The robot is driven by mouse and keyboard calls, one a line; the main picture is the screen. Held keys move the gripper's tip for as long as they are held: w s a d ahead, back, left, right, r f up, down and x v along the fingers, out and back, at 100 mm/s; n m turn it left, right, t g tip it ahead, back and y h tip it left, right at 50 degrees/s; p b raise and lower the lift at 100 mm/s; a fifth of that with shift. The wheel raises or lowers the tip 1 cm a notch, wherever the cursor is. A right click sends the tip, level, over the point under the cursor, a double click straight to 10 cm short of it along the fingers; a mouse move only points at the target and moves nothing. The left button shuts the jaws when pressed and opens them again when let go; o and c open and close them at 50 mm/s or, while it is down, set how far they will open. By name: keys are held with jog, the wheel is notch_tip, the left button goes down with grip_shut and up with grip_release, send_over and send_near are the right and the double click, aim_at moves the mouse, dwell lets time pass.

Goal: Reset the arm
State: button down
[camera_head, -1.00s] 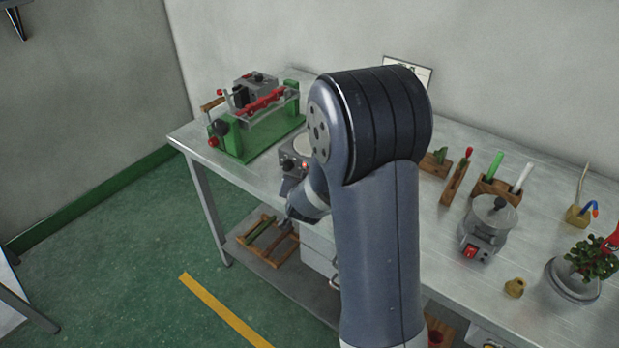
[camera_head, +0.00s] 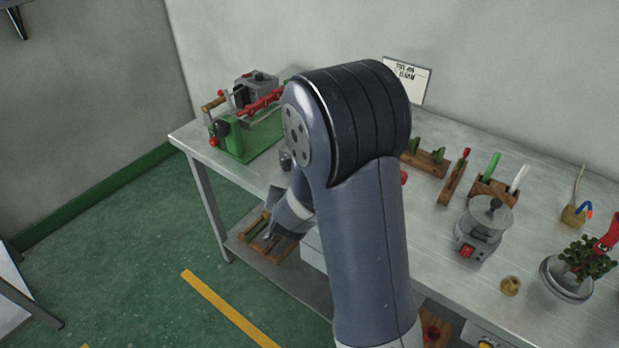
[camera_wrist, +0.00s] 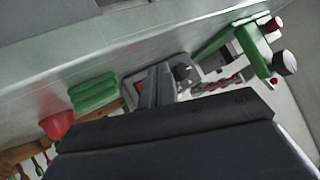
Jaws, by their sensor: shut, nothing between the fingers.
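My arm (camera_head: 365,230) rises in front of the workbench (camera_head: 440,235) in the head view and bends down toward its front edge. My gripper is partly hidden behind my arm there, with only the wrist end (camera_head: 290,215) showing left of it. In the wrist view my gripper (camera_wrist: 155,86) shows as dark fingers close together, shut and with nothing seen between them. The small grey box with a dial (camera_wrist: 182,74) is behind the fingers there.
A green-based machine (camera_head: 240,145) stands at the bench's left end. The green floor (camera_head: 120,250) at left is open.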

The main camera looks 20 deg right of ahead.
jog(key=shift+w+d+f+b, duration=0.15)
jog(key=shift+w+d+b, duration=0.15)
jog(key=shift+d, duration=0.1)
jog(key=shift+w+d, duration=0.3)
jog(key=shift+d, duration=0.1)
jog(key=shift+s+a+r+p, duration=0.15)
jog(key=shift+s+a+p, duration=0.2)
jog(key=shift+s+a, duration=0.3)
jog(key=shift+s+a+r+p, duration=0.1)
jog(key=shift+s+a+p, duration=0.35)
jog(key=shift+a, duration=0.45)
jog(key=shift+s+a+r+p, duration=0.15)
jog(key=shift+s+a+p, duration=0.15)
jog(key=shift+s+a, duration=0.4)
jog(key=shift+w, duration=0.15)
